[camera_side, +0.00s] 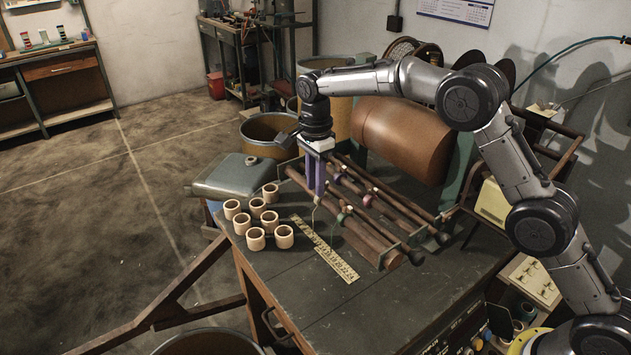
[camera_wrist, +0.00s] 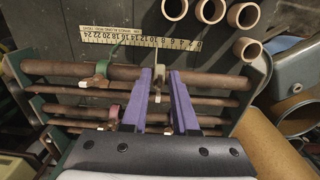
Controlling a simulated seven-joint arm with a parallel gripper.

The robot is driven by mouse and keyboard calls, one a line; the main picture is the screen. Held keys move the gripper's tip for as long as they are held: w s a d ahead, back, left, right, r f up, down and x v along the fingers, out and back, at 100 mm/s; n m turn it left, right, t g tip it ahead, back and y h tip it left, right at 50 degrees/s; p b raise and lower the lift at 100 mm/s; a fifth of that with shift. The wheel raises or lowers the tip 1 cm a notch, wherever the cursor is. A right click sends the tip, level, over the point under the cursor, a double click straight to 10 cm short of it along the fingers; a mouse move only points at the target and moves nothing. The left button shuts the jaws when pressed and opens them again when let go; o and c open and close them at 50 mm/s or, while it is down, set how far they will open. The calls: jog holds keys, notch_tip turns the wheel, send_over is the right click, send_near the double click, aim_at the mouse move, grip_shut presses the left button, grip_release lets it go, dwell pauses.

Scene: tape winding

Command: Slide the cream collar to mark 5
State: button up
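The cream collar (camera_wrist: 157,86) sits on the front rod (camera_wrist: 215,79), between my two purple fingers in the wrist view. My gripper (camera_wrist: 162,72) is open around it, with a gap showing on the right side of the collar. In the side view my gripper (camera_side: 315,192) points down at the left end of the rods, and the collar is mostly hidden. In the wrist view, the scale (camera_wrist: 130,38) has 0 at the right. The pointer's end is near 6 to 8; I cannot read it exactly.
A green collar (camera_wrist: 98,82) with a curved green pointer sits left on the same rod. A pink collar (camera_wrist: 113,117) is on a rod behind. Several cream rings (camera_side: 256,238) stand beside the scale. The bench top (camera_side: 400,300) in front is clear.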

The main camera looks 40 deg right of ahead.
grip_shut()
jog(key=shift+w+r, duration=0.1)
jog(key=shift+w, duration=2.05)
jog(key=shift+o, duration=1.6)
grip_release()
notch_tip(320, 180, up, 7)
jog(key=shift+r, duration=0.2)
